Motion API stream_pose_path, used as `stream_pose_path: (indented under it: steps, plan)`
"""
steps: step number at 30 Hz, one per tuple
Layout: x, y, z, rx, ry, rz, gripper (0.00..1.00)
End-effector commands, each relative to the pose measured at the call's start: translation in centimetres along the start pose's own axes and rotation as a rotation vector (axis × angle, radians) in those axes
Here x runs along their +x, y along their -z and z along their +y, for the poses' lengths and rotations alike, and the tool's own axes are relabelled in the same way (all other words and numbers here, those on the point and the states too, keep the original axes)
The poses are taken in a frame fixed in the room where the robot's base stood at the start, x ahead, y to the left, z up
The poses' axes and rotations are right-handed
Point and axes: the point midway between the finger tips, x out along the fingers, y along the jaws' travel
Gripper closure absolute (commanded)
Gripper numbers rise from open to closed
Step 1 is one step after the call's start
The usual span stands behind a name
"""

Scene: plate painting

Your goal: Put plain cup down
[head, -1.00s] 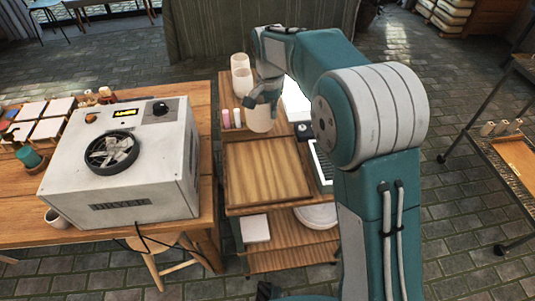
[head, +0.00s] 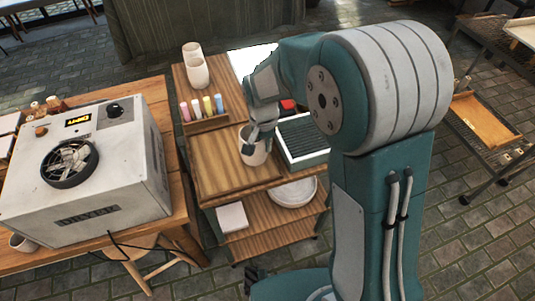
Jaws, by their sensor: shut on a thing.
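A plain cream cup (head: 251,152) is in my gripper (head: 257,136), over the right part of the wooden board (head: 222,168) on the cart top. My gripper is shut on the cup at its upper rim and hides part of it. The cup looks upright. I cannot tell whether its base touches the board.
Two pale cups (head: 196,70) stand at the back of the cart. A rack of colored bottles (head: 203,113) stands behind the board, and a dark ribbed tray (head: 303,138) lies to its right. A dryer box (head: 90,165) stands on the left table. The board's left part is clear.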

Motion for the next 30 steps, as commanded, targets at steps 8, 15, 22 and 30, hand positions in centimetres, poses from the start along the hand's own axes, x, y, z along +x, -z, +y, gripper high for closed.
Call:
stream_pose_path:
  steps: [8,15,22,30]
  plan:
    - [3.6,-0.3,0.5,-0.001,-0.001,-0.001,1.0]
    - [3.9,-0.3,0.5,-0.001,0.001,0.001,1.0]
    - [4.0,-0.3,0.5,-0.001,0.0,0.0,0.57]
    - [4.0,-0.3,0.5,-0.001,0.0,0.0,0.57]
